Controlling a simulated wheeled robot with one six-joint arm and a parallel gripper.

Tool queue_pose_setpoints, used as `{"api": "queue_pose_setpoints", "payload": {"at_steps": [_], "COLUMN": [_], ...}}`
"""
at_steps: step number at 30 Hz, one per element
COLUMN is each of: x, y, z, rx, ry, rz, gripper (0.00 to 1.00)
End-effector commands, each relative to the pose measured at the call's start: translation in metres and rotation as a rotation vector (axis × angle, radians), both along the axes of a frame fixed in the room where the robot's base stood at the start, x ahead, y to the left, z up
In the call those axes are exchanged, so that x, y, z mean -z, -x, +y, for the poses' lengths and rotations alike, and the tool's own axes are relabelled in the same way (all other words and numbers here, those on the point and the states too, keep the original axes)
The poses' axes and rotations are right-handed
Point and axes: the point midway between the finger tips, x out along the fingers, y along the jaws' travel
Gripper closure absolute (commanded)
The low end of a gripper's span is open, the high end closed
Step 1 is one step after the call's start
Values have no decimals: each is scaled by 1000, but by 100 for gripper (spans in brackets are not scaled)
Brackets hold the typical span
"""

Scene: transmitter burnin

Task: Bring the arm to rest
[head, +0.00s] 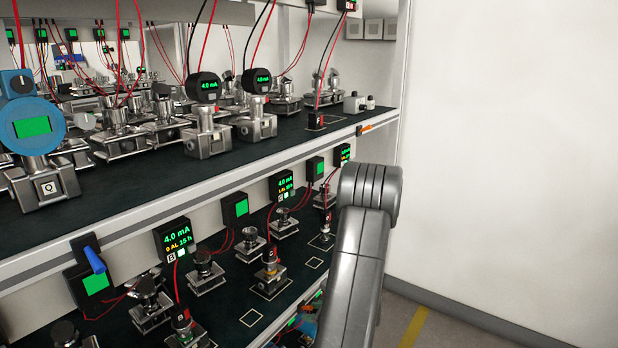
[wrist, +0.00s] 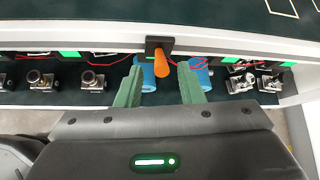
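My arm (head: 362,240) shows in the head view as a grey, bent link in front of the right end of the rack. The gripper itself is out of that view. In the wrist view my gripper (wrist: 160,68) has two green fingers standing apart, with nothing held between them. An orange lever handle (wrist: 161,64) on a dark switch box shows in the gap, apart from both fingers. How far beyond the fingertips it lies, I cannot tell.
The rack has an upper shelf (head: 300,137) with transmitters and a lower shelf (head: 228,300) with several fittings and green-lit displays. A blue lever (head: 94,259) sits on the left of the rack. A bare white wall (head: 500,150) and open floor lie to the right.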

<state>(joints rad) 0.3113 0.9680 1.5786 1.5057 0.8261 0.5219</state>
Motion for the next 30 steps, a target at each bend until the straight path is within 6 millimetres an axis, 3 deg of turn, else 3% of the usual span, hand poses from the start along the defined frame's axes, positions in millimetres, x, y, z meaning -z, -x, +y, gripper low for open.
{"api": "queue_pose_setpoints", "payload": {"at_steps": [30], "x": [34], "y": [0], "z": [-1], "rx": [2], "ry": [-467], "rz": [-337], "gripper": [66]}}
